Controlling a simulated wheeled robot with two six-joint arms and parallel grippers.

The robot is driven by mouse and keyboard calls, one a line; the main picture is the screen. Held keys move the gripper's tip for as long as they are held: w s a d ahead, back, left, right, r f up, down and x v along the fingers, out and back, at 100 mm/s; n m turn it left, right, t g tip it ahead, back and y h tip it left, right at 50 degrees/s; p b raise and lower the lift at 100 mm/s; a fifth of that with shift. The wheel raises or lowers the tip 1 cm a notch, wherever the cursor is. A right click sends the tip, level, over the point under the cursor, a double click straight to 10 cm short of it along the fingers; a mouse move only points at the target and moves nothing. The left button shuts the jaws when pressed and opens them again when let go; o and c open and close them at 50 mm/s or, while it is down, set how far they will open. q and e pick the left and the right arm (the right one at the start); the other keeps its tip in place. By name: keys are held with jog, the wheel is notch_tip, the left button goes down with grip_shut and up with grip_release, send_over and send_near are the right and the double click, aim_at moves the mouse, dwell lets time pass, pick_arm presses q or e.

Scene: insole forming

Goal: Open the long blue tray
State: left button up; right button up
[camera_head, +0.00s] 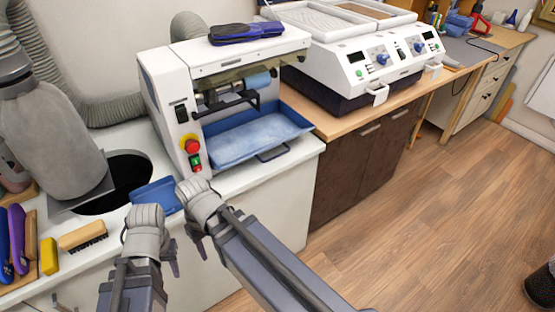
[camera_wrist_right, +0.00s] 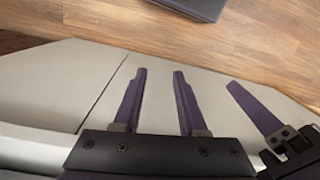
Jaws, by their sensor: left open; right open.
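The long blue tray (camera_head: 262,140) sits low in the front of the white grinding machine, with a dark handle (camera_head: 272,154) on its front edge. It juts out over the white counter. My right gripper (camera_head: 196,240) is in front of the counter, left of and nearer than the tray, apart from it. In the right wrist view its two purple fingers (camera_wrist_right: 157,75) are spread with nothing between them. My left gripper (camera_head: 152,250) is just left of the right one, open, its fingers partly hidden. A third purple finger (camera_wrist_right: 255,110) also shows in the wrist view.
The white machine (camera_head: 175,110) has a red button and a blue-black object (camera_head: 245,32) on top. A small blue tray (camera_head: 158,194) lies near a round black hole (camera_head: 125,175). Brushes (camera_head: 82,236) lie at left. The wooden floor at right is mostly clear.

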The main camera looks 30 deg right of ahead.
jog(key=w+d+f+m+y+b, duration=0.3)
jog(key=w+d+m+y+b, duration=0.15)
jog(key=w+y+b, duration=0.2)
jog(key=m+t+y+b, duration=0.5)
jog(key=t+y+b, duration=0.4)
jog(key=t, duration=0.5)
send_near(276, 156)
jog(key=shift+h, duration=0.45)
jog(key=shift+b+x, duration=0.55)
jog(key=shift+x, duration=4.45)
jog(key=shift+r, duration=0.1)
jog(key=shift+c, duration=0.3)
grip_shut()
jog(key=shift+s+g, duration=0.1)
jog(key=shift+g, duration=0.2)
